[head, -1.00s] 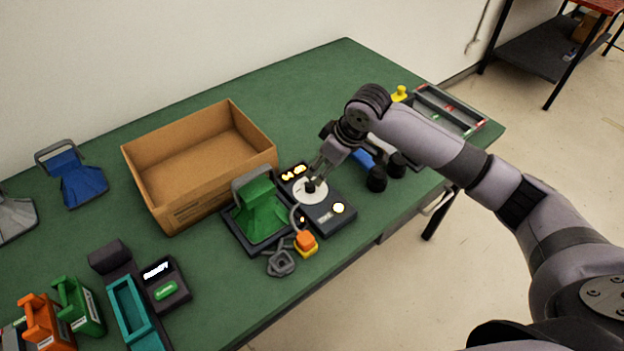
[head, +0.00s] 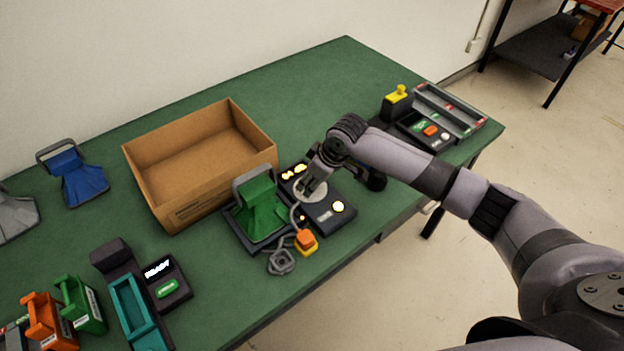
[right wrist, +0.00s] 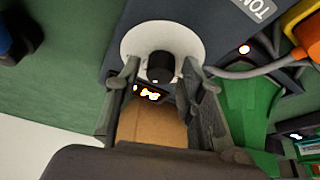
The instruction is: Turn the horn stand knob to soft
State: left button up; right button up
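The horn stand is a dark box (head: 332,216) with a green horn (head: 260,212) on its left, lit lamps, and a pale round dial. In the right wrist view the white dial (right wrist: 192,42) carries a black knob (right wrist: 160,66) at its centre. My right gripper (head: 309,189) is over the dial, fingers pointing down. In the right wrist view its fingers stand open on either side of the knob, with a visible gap at each side. The head view mostly hides the knob behind the gripper. The mark the knob points to is too small to tell. My left gripper is out of view.
An open cardboard box (head: 165,203) stands behind the horn. An orange-and-yellow button (head: 306,241) with a grey cable sits at the front. Orange and green handled devices (head: 82,306), a teal tray (head: 124,297) and a "READY" unit (head: 170,292) are at left; a yellow-topped device (head: 397,100) is at right.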

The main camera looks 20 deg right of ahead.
grip_shut()
jog(key=shift+r+n, duration=0.1)
jog(key=shift+n, duration=0.3)
jog(key=shift+w+n+g+y, duration=0.1)
jog(key=shift+n+g+y, duration=0.25)
jog(key=shift+n, duration=0.55)
jog(key=n+g, duration=0.1)
jog(key=n, duration=0.2)
jog(key=shift+w+n+y+b, duration=0.1)
jog(key=shift+n+y+b, duration=0.2)
jog(key=shift+y, duration=0.05)
jog(key=shift+d+n+g+b, duration=0.1)
jog(key=shift+n+g+b, duration=0.8)
jog(key=shift+n, duration=1)
jog(key=shift+o, duration=1.2)
grip_release()
